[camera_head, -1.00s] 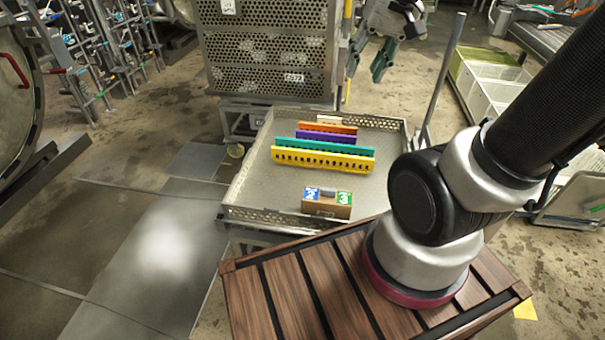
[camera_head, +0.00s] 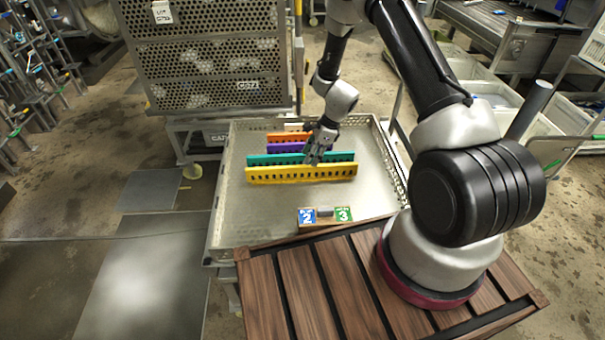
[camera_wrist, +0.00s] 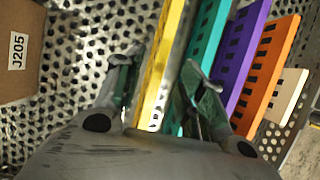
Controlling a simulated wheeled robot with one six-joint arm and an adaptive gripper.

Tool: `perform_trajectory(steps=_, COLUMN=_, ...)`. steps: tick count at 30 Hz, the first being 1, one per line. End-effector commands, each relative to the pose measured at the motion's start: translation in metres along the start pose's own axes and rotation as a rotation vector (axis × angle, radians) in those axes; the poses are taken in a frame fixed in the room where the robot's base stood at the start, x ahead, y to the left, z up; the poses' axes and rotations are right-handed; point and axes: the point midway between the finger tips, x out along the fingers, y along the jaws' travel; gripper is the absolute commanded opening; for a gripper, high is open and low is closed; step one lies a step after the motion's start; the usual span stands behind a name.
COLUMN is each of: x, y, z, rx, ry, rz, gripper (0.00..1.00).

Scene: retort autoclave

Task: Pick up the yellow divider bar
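The yellow divider bar (camera_head: 300,175) stands on edge in the perforated metal tray (camera_head: 228,205), nearest the front of the row of bars. It is slotted along its length. My gripper (camera_head: 316,156) is over the row, at the yellow and teal bars. In the wrist view my gripper (camera_wrist: 160,64) is open, with its fingers apart. The yellow bar (camera_wrist: 160,58) runs between them, nearer the middle, and the teal bar (camera_wrist: 207,40) passes behind the right finger. I cannot tell whether the fingers reach down beside the yellow bar.
Behind the teal bar stand a purple bar (camera_wrist: 241,52), an orange bar (camera_wrist: 266,72) and a short cream one (camera_wrist: 287,96). A brown box (camera_wrist: 20,50) with label J205 sits in front of the yellow bar. A tall perforated rack (camera_head: 210,60) stands behind the tray.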

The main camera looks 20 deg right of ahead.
Motion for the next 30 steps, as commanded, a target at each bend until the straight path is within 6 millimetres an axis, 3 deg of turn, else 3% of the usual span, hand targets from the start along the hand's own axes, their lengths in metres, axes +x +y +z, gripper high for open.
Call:
perform_trajectory(steps=16, x=0.076, y=-0.002, z=0.000, rx=0.013, ry=0.001, rz=0.005, gripper=0.39)
perform_trajectory(steps=25, x=0.082, y=-0.003, z=0.000, rx=0.012, ry=0.001, rz=0.002, gripper=0.39)
perform_trajectory(steps=26, x=0.082, y=-0.003, z=0.000, rx=0.012, ry=0.001, rz=0.002, gripper=0.37)
perform_trajectory(steps=30, x=0.082, y=-0.003, z=0.000, rx=0.012, ry=0.001, rz=0.002, gripper=0.12)
